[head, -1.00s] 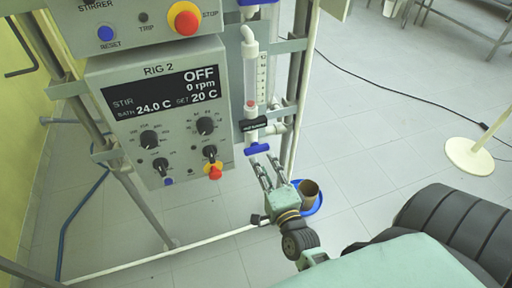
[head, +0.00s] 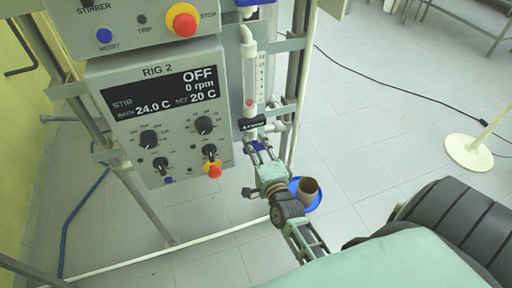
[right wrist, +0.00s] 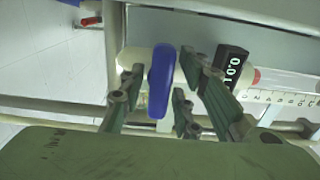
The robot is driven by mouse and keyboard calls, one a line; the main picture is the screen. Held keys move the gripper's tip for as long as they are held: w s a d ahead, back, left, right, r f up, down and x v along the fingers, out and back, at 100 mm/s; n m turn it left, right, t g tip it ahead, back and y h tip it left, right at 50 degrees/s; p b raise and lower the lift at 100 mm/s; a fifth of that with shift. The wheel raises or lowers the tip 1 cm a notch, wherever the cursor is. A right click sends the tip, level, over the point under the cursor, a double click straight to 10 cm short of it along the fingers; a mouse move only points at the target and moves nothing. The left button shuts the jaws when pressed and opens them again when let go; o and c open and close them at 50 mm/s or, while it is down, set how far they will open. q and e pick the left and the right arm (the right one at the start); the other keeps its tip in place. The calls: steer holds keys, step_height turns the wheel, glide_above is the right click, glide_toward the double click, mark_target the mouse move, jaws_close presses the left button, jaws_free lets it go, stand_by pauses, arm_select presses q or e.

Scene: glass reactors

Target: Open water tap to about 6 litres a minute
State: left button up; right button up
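The blue tap handle (head: 248,148) sits at the bottom of the clear flow tube (head: 250,75), below a small black display (head: 256,122). The handle also shows in the right wrist view (right wrist: 161,82), lying across the white pipe. There the display (right wrist: 233,66) appears to read 0.0. The red float (head: 249,102) is at the bottom of the scale. My right gripper (head: 258,149) is at the handle, partly hiding it. In the right wrist view its fingers (right wrist: 158,92) are open on both sides of the handle, with visible gaps. My left gripper is not in view.
The RIG 2 control panel (head: 160,125) with knobs is left of the tap, its screen showing OFF. A metal post (head: 297,70) stands just right of the tube.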

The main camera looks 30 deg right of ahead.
jaws_close()
steer(key=shift+r, duration=0.1)
steer(key=shift+r+n+p, duration=0.1)
steer(key=shift+n+p, duration=0.45)
steer(key=shift+n, duration=0.45)
steer(key=n+p, duration=0.1)
steer(key=n, duration=0.2)
steer(key=n+p, duration=0.1)
steer(key=n, duration=0.3)
steer(key=shift+w+n+p, duration=0.1)
steer(key=shift+n+p, duration=0.45)
steer(key=shift+n, duration=0.85)
